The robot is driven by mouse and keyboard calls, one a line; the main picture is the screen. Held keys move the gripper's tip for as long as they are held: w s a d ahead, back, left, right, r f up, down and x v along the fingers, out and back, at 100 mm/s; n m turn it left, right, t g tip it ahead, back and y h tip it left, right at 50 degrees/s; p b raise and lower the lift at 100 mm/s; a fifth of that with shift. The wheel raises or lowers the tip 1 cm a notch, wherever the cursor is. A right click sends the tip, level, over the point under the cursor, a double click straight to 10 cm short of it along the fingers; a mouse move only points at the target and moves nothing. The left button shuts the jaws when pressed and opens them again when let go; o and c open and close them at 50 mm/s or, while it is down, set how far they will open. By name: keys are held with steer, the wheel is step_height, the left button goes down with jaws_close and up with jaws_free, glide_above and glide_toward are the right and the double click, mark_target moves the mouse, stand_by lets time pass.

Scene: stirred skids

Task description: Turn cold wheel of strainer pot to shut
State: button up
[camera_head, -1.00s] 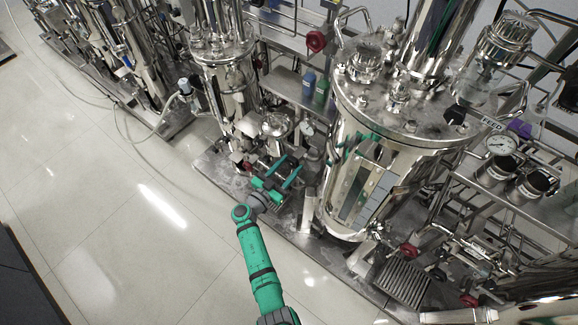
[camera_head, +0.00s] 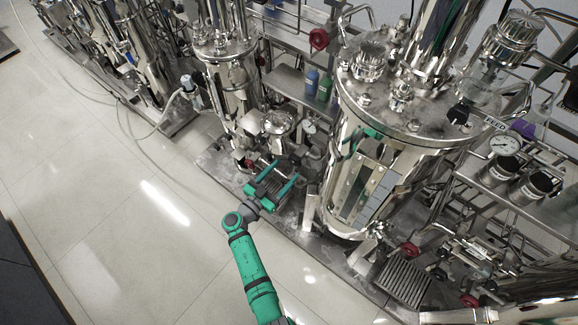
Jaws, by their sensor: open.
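A small domed steel pot (camera_head: 277,122), which may be the strainer pot, stands on the skid between the two taller vessels. A small dark red wheel or knob (camera_head: 249,163) shows low beside it, to the left of my gripper. I cannot tell whether it is the cold wheel; no label is readable. My gripper (camera_head: 287,170) is open, its two green fingers apart and pointing up and right toward the low pipework below the pot. I see nothing between the fingers. The pipework just past the fingertips is dark and cluttered, and partly hidden by the gripper.
A large steel vessel (camera_head: 405,125) stands close to the right of my gripper. Other red wheels are at the top (camera_head: 319,38) and low right (camera_head: 409,250). A thin hose (camera_head: 133,137) runs along the left. The tiled floor (camera_head: 130,240) at lower left is clear.

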steer(key=v, duration=0.6)
steer(key=shift+w, duration=0.1)
stand_by(0.3)
